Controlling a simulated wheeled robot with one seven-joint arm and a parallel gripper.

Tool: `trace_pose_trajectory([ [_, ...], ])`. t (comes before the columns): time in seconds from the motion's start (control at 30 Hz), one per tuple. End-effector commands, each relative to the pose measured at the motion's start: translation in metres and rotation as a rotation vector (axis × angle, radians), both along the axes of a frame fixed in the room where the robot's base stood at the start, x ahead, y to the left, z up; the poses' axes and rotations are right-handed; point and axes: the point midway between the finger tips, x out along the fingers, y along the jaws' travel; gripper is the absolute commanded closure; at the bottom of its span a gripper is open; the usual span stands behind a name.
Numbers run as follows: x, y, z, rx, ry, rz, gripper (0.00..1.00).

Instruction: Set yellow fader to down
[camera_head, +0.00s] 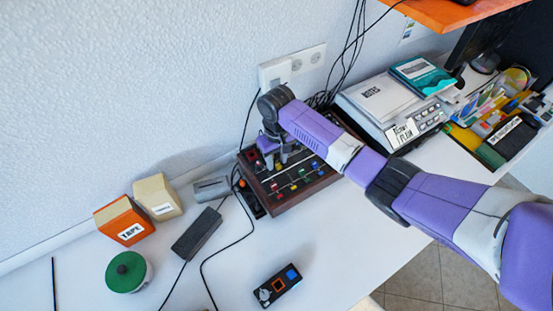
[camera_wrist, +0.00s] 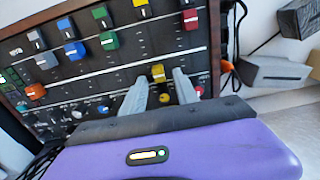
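The mixer panel (camera_head: 318,186) stands on the white desk by the wall; in the wrist view its dark face (camera_wrist: 115,62) carries several coloured fader caps in slots. One yellow fader cap (camera_wrist: 158,72) lies between the tips of my gripper (camera_wrist: 160,77). Another yellow cap (camera_wrist: 141,4) shows at the top edge of the wrist view. My gripper is open, with a finger on each side of the lower yellow cap and small gaps visible. In the head view my gripper (camera_head: 283,158) is over the panel's rear left part, and my wrist hides some of the panel.
Red (camera_wrist: 190,20), green (camera_wrist: 107,41) and blue (camera_wrist: 75,50) caps sit close by on the panel. Cables run left of the mixer. An orange tape box (camera_head: 122,222), a green round container (camera_head: 127,272) and a small device (camera_head: 277,286) stand on the desk.

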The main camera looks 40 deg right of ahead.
Motion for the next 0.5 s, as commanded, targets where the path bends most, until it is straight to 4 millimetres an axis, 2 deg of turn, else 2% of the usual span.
trace_pose_trajectory([
  [0.07, 0.0000, 0.0002, 0.0001, 0.000, 0.000, 0.000, 0.64],
  [0.27, 0.0001, 0.0003, 0.0003, 0.000, 0.000, 0.000, 1.00],
  [0.5, 0.0000, 0.0002, 0.0004, 0.000, 0.000, 0.000, 1.00],
])
